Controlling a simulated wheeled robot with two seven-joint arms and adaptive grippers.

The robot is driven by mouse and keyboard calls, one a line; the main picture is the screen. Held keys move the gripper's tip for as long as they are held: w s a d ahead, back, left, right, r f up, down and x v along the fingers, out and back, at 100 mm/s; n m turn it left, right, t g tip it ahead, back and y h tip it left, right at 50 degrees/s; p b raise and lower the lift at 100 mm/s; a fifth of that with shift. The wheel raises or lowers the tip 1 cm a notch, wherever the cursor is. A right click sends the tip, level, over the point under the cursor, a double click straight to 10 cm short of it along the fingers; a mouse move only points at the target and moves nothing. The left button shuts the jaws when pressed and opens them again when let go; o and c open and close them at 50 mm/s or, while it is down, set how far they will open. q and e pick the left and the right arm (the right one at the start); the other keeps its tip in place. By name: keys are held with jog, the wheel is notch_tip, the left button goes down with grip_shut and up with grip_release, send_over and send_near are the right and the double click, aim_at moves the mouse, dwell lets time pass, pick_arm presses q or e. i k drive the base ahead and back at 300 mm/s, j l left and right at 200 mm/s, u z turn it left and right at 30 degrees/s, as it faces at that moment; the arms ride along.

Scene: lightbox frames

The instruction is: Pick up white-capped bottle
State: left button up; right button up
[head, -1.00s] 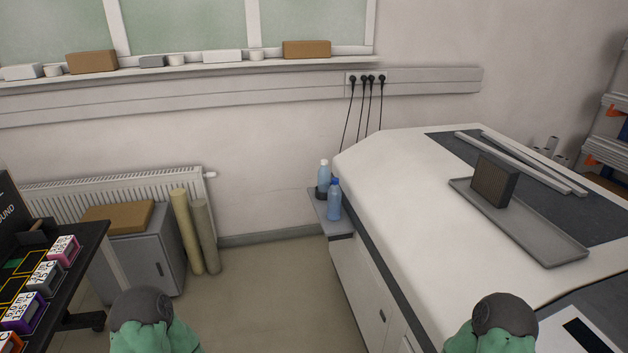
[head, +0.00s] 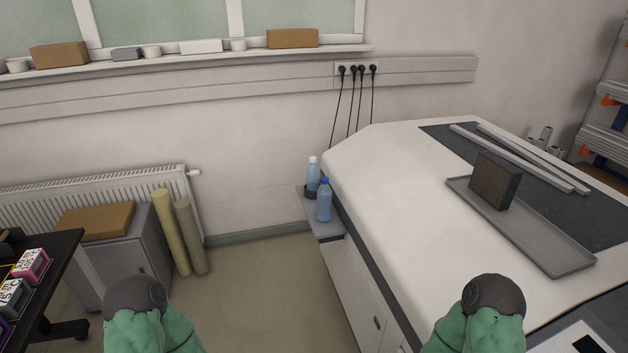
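The white-capped bottle (head: 312,172) is light blue and stands upright at the back of a small grey side shelf (head: 324,230), in or behind a dark holder (head: 310,193). A blue-capped bottle (head: 324,202) stands upright just in front of it and to the right, hiding part of its lower side. Green and dark grey parts of my two arms show at the bottom edge, left and right. Both are well short of the bottles. Neither gripper's fingers show in the head view.
A large white machine (head: 390,190) fills the right side, bearing a grey tray (head: 560,262) and a dark block (head: 495,180). A black table (head: 62,262) with small boxes is at left. Two rolls (head: 188,235) lean near the radiator (head: 100,185). The floor (head: 260,280) between is clear.

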aim_at(313, 171)
jog(key=i+j+z, duration=0.1)
jog(key=z, duration=0.25)
jog(key=i+j+z, duration=0.15)
jog(key=z, duration=0.25)
jog(key=i+j+z, duration=0.2)
jog(key=i+j, duration=0.15)
jog(key=j, duration=0.3)
jog(key=i+j+z, duration=0.1)
jog(key=j, duration=0.25)
jog(key=i+j+z, duration=0.1)
jog(key=j, duration=0.25)
jog(key=i+j+z, duration=0.1)
jog(key=i+j, duration=0.15)
jog(key=j, duration=0.15)
jog(key=i+j+z, duration=0.1)
jog(key=j, duration=0.25)
